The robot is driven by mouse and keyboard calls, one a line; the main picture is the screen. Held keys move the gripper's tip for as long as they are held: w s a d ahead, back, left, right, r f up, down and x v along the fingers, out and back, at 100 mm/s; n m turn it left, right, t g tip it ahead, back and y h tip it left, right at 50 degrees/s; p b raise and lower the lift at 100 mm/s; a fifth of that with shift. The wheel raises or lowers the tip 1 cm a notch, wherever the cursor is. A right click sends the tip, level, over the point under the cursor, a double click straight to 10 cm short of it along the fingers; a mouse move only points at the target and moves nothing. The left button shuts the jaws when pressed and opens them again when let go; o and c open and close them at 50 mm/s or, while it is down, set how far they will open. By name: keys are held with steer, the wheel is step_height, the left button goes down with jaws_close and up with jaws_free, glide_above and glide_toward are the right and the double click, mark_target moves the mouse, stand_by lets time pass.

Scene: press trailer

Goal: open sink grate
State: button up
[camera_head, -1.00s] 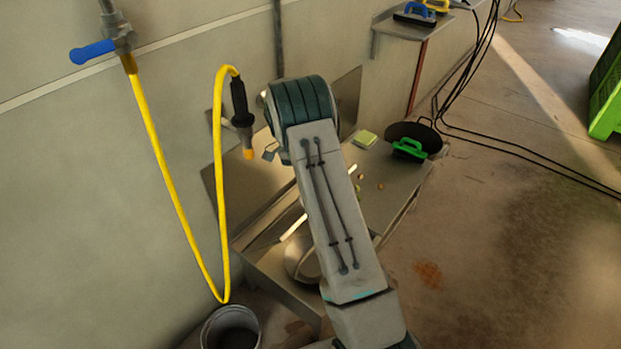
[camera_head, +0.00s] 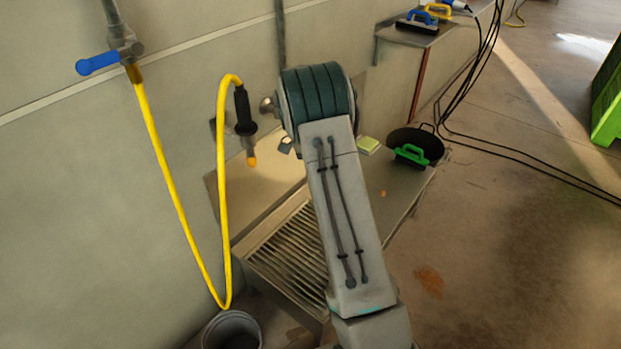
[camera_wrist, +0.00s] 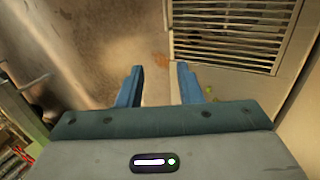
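The slatted sink grate (camera_head: 285,250) lies flat over the basin of the metal sink unit, left of my arm in the head view. My arm covers its right part. The grate also shows at the upper right of the wrist view (camera_wrist: 235,38), cut off by the frame edge. My gripper (camera_wrist: 161,85) has two blue fingers spread apart, with nothing between them. In the wrist view it is left of and below the grate, apart from it. In the head view the gripper is mostly hidden behind my arm.
A yellow hose (camera_head: 222,180) hangs in a loop left of my arm. A bucket (camera_head: 231,316) stands below the sink. A green-handled tool (camera_head: 411,155), a black round lid (camera_head: 415,137) and a light green sponge (camera_head: 369,145) are on the right.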

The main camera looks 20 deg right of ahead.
steer(key=s+d+r, duration=0.4)
steer(key=d, duration=0.1)
steer(key=shift+s, duration=0.25)
steer(key=shift+d, duration=0.1)
